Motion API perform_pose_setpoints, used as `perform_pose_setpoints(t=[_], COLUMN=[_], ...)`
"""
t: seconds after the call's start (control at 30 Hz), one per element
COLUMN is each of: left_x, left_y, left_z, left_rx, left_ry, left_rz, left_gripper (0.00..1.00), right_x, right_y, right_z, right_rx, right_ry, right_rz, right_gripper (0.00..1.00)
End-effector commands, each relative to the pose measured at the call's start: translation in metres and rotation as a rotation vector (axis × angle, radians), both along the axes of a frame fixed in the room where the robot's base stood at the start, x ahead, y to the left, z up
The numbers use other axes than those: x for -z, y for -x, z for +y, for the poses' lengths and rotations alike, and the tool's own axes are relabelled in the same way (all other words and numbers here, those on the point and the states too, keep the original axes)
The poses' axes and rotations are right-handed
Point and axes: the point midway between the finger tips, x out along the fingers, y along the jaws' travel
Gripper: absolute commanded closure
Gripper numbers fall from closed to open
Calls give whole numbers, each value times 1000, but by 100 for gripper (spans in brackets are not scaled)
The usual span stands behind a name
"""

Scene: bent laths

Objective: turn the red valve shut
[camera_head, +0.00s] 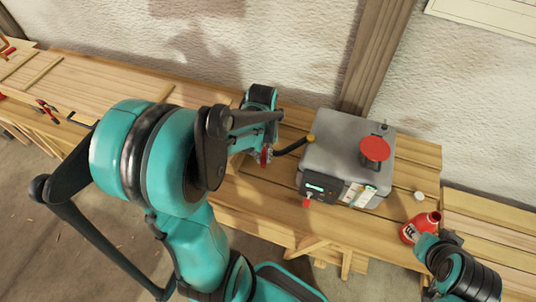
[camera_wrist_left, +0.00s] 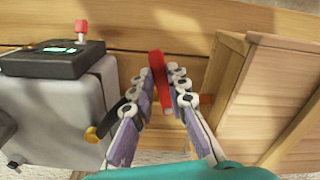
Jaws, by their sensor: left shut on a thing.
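The red valve shows as a narrow red lever (camera_wrist_left: 160,82) between the fingers of my left gripper (camera_wrist_left: 166,88) in the left wrist view. The fingers are shut on it from both sides. In the head view my left gripper (camera_head: 265,152) is left of the grey tank, and a bit of red shows at its fingertips. The valve's body is mostly hidden by the gripper. My right arm (camera_head: 468,275) is at the lower right beside a red bottle; its fingertips cannot be made out.
The grey tank (camera_head: 335,145) carries a red round cap (camera_head: 375,149), a control box (camera_head: 322,188) and a dark hose (camera_head: 290,147) towards the gripper. The red bottle (camera_head: 418,229) stands right of it. A wooden box (camera_wrist_left: 270,85) stands close right of the fingers in the wrist view.

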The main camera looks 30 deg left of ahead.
Motion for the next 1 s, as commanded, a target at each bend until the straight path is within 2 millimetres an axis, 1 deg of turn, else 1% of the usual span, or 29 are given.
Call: perform_pose_setpoints(t=[0.2, 0.4, 0.63, 1.0], left_x=[-1, -1, -1, -1], left_y=[3, 5, 5, 5], left_z=[9, 14, 16, 17], left_rx=[153, 248, 301, 311], left_ry=[-2, -2, -2, -2], left_rz=[-1, -1, -1, -2], left_gripper=[100, 100, 100, 100], right_x=[1, 2, 3, 3], right_y=[0, 0, 0, 0], right_z=[0, 0, 0, 0], right_rx=[0, 0, 0, 0], right_ry=[0, 0, 0, 0], right_rz=[0, 0, 0, 0], right_gripper=[60, 60, 60, 60])
